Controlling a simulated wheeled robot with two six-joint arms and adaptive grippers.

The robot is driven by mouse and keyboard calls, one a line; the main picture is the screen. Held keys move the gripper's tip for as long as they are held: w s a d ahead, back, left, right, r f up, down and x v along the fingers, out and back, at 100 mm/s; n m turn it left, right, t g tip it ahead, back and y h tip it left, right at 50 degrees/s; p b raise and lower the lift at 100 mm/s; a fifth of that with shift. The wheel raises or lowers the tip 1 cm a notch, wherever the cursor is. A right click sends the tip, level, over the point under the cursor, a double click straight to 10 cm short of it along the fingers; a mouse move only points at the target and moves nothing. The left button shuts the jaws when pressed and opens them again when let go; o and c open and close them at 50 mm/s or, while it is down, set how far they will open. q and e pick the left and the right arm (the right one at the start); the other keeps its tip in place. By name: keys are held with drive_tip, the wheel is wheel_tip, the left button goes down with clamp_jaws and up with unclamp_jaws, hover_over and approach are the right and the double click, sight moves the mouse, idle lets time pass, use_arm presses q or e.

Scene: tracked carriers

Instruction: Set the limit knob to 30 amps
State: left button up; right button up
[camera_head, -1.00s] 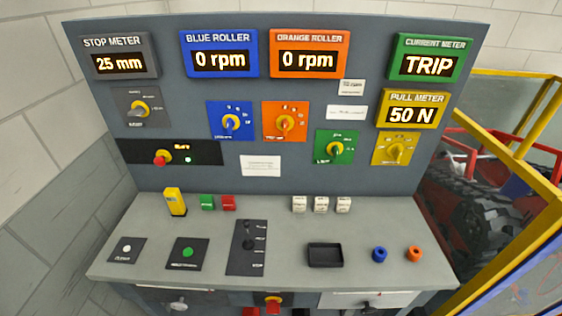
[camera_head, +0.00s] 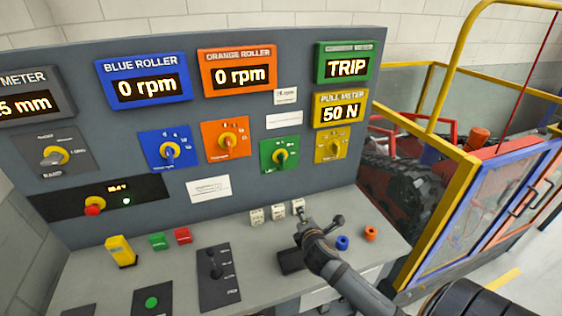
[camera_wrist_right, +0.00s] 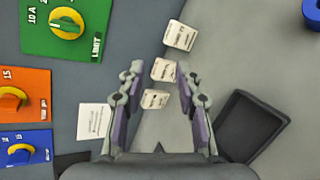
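The limit knob (camera_head: 281,156) is a yellow dial on a green plate on the upright panel, below and left of the yellow pull meter. It also shows at the upper left of the right wrist view (camera_wrist_right: 67,23), beside "10 A" and "LIMIT" markings; I cannot tell which mark it points at. The green current meter (camera_head: 346,62) reads TRIP. My right gripper (camera_head: 319,220) is open and empty over the bench, below and right of the knob, apart from it. Its spread fingers show in the right wrist view (camera_wrist_right: 158,72). My left gripper is not in view.
Three white blocks (camera_head: 278,212) stand near the panel's foot, close to my right gripper. A black tray (camera_head: 291,262) is partly behind my right arm. A blue ring (camera_head: 342,243) and an orange ring (camera_head: 370,233) lie right. The orange roller knob (camera_head: 227,139) is left of the limit knob.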

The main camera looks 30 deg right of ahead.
sight(284, 160)
drive_tip(key=w+d+r+n+t+y, duration=0.2)
drive_tip(key=w+r+n+t, duration=0.4)
drive_tip(key=w+r+n, duration=0.7)
drive_tip(key=w+f+n, duration=0.1)
drive_tip(key=w, duration=0.1)
drive_tip(key=w+d+p, duration=0.1)
drive_tip(key=w+d+f+n+p, duration=0.1)
drive_tip(key=w, duration=0.1)
drive_tip(key=shift+w+d+f+n, duration=0.1)
drive_tip(key=shift+w+f+n, duration=0.2)
clamp_jaws()
